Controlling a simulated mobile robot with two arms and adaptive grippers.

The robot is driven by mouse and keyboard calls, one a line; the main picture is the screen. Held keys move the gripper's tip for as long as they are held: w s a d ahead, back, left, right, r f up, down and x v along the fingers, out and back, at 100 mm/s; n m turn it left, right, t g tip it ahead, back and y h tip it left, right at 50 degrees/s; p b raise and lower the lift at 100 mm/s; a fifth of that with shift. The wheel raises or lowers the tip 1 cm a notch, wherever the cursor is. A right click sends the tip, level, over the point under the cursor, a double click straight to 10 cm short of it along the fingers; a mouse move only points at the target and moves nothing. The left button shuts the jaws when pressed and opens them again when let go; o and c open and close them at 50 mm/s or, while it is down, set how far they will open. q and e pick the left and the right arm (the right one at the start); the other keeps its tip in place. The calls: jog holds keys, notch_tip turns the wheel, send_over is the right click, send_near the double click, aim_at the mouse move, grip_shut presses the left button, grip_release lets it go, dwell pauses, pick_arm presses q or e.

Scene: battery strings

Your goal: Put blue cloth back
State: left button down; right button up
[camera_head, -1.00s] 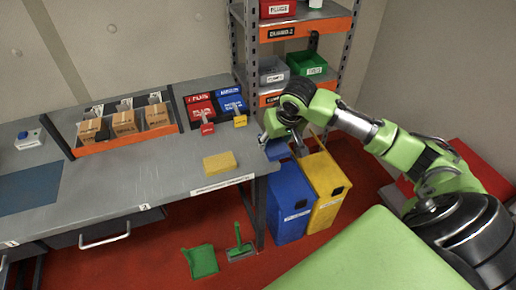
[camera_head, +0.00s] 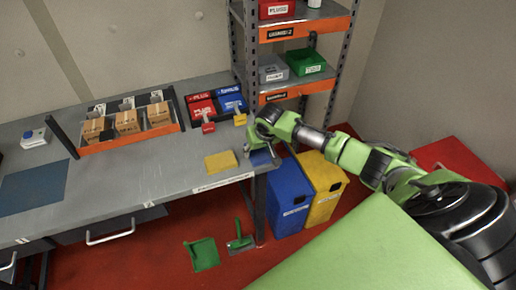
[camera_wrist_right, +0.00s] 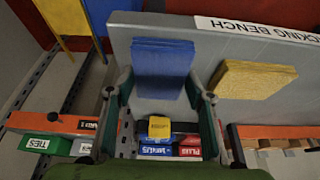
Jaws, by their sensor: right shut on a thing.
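The blue cloth (camera_head: 262,157) is a flat blue pad at the right end of the grey packing bench (camera_head: 130,180). My right gripper (camera_head: 256,147) is shut on it from the far side. In the right wrist view the blue cloth (camera_wrist_right: 162,62) sits between the two fingers of my right gripper (camera_wrist_right: 160,88). Whether it touches the bench top I cannot tell. A yellow cloth (camera_head: 220,161) lies flat just left of it; it also shows in the right wrist view (camera_wrist_right: 252,80). My left gripper is out of view.
Red and blue bins (camera_head: 202,108) with tools stand at the bench's back. An orange rack (camera_head: 128,139) holds small boxes. Blue (camera_head: 290,198) and yellow (camera_head: 322,186) waste bins stand beside the bench, below my right arm. A shelf unit (camera_head: 310,93) rises behind.

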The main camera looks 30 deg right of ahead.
jog(key=o, duration=1)
jog(key=shift+f, duration=0.15)
jog(key=b+v, duration=0.1)
jog(key=v, duration=1.1)
jog(key=shift+s+b, duration=0.1)
jog(key=shift+b, duration=0.3)
jog(key=shift+a, duration=0.1)
